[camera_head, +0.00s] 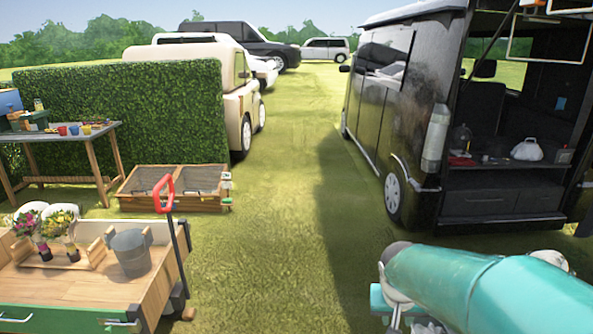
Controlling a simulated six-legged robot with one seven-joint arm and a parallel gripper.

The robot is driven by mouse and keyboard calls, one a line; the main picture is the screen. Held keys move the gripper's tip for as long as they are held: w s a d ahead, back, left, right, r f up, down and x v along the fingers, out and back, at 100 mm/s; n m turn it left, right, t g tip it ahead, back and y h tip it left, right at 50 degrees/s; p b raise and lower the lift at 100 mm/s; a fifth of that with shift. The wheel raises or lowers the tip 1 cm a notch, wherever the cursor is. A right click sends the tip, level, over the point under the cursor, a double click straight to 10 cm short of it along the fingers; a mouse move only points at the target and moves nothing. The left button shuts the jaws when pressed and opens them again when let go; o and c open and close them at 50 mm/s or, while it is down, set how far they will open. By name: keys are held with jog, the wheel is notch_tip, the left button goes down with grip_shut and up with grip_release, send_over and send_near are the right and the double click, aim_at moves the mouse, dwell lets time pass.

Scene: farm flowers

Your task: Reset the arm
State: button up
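My arm (470,288) shows at the bottom right as a teal link with a grey joint. It reaches in from the right edge over the grass. My gripper is not visible in this view, so its fingers and anything in them are hidden.
A wooden cart (80,289) with a grey bucket (131,252), flowers (58,222) and a red-handled tool (164,192) stands at lower left. A planter box (172,203), table (62,136) and hedge (150,110) lie behind. A black van (400,115) stands right. Grass between is clear.

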jog(key=s+a+r+n+t+y, duration=0.1)
jog(key=s+r, duration=0.3)
jog(key=s, duration=0.4)
jog(key=s+a+r+n+t+y, duration=0.1)
jog(key=s+a+r, duration=0.3)
jog(key=s, duration=0.4)
jog(key=shift+s+a+r, duration=0.25)
jog(key=shift+a+r, duration=0.1)
jog(key=shift+r, duration=0.35)
jog(key=shift+d, duration=0.1)
